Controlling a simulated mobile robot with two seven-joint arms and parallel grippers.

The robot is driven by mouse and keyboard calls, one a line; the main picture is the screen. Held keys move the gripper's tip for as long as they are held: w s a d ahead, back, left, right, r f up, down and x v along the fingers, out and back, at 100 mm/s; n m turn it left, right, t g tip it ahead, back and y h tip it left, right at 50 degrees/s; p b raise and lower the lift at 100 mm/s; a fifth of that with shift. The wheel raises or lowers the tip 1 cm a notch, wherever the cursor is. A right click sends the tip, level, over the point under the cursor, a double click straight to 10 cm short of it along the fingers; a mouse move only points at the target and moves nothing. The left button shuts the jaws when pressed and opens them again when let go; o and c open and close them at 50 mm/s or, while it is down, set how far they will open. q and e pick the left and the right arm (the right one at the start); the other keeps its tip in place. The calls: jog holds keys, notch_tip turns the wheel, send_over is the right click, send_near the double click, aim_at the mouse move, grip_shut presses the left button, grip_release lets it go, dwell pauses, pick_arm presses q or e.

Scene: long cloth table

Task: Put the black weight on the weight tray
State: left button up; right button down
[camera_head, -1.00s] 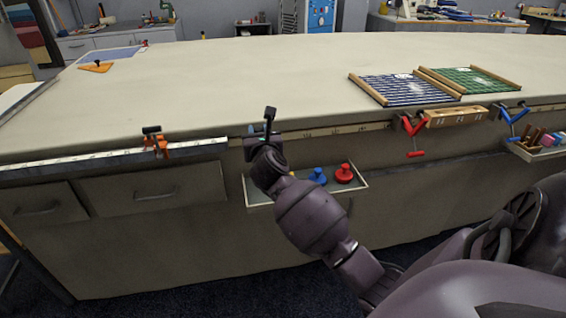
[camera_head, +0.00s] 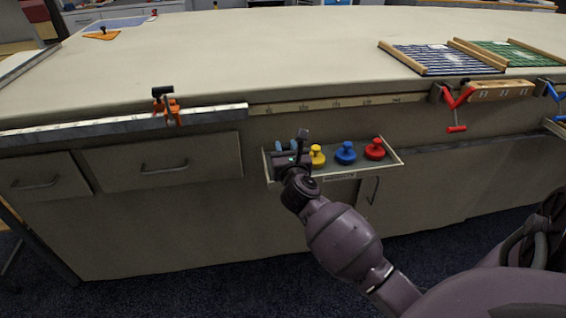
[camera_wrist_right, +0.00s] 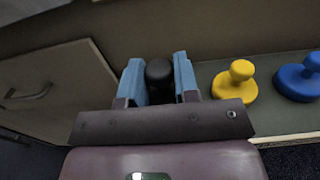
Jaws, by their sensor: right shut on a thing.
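The weight tray (camera_head: 391,163) is a shallow grey tray on the front of the table, below its edge. The black weight (camera_wrist_right: 158,74) shows as a dark rounded knob between the blue finger pads of my right gripper (camera_wrist_right: 158,80). In the head view my right gripper (camera_head: 291,148) is at the tray's left end and hides the black weight. The gripper is shut on the weight. I cannot tell whether the weight's base touches the tray floor. My left gripper is not in view.
A yellow weight (camera_head: 317,156), a blue weight (camera_head: 345,153) and a red weight (camera_head: 374,149) stand in the tray to the right of my gripper. An orange clamp (camera_head: 167,106) and a red clamp (camera_head: 457,108) sit on the table edge. Much of the tabletop is clear.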

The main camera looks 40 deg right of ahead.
notch_tip(320, 180, down, 3)
jog(key=shift+f+b, duration=0.1)
jog(key=shift+b, duration=0.5)
jog(key=shift+f+b, duration=0.3)
jog(key=shift+f, duration=0.2)
jog(key=shift+r, duration=0.25)
jog(key=shift+f, duration=0.1)
jog(key=c, duration=1.3)
grip_release()
jog(key=shift+f, duration=0.2)
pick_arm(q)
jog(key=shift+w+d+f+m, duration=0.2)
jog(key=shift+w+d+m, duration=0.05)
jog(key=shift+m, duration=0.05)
pick_arm(e)
jog(key=o, duration=0.4)
jog(key=shift+o, duration=0.2)
jog(key=shift+r, duration=0.1)
